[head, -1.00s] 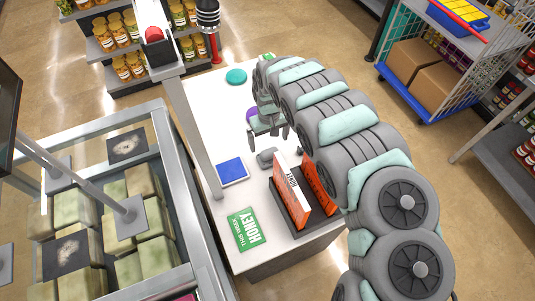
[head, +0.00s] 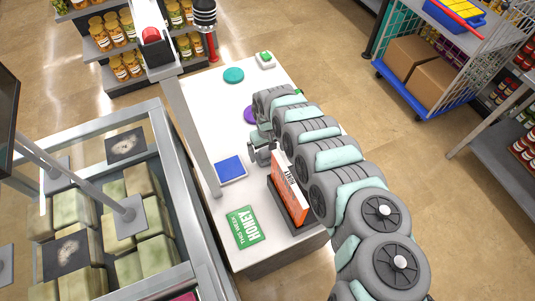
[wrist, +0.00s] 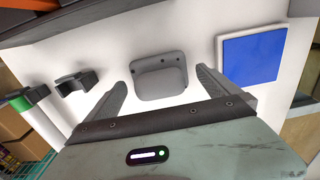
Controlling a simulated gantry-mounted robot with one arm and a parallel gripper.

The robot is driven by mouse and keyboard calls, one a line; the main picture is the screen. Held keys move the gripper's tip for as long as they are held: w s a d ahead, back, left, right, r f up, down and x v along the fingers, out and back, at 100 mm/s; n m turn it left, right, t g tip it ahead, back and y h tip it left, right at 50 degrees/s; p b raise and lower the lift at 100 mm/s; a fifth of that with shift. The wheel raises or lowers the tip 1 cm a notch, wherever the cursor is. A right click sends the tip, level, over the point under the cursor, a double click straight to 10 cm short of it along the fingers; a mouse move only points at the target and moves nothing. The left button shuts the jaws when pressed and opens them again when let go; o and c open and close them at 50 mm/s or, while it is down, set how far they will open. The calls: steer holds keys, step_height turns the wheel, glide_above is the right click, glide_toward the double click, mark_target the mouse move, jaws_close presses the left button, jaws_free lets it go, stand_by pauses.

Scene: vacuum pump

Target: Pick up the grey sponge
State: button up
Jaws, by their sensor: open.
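A grey, rounded block that looks like the grey sponge (wrist: 160,72) lies on the white counter in the wrist view. It sits just ahead of and between the spread fingers of my gripper (wrist: 162,82). The gripper is open and holds nothing; I cannot tell how high the fingertips are above the counter. In the head view my gripper (head: 262,153) is over the middle of the counter, right of the blue square, and the sponge is mostly hidden there.
A blue square (head: 231,169), a green honey sign (head: 243,228) and an orange item in a dark stand (head: 290,190) are close by. Teal (head: 233,75) and purple (head: 250,115) discs lie farther back. A dark curved object (wrist: 76,82) is left of the gripper in the wrist view.

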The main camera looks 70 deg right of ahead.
steer(key=shift+f, duration=1.1)
steer(key=shift+c, duration=0.2)
steer(key=c, duration=1.3)
steer(key=shift+r, duration=0.15)
step_height(320, 180, up, 28)
steer(key=p, duration=0.3)
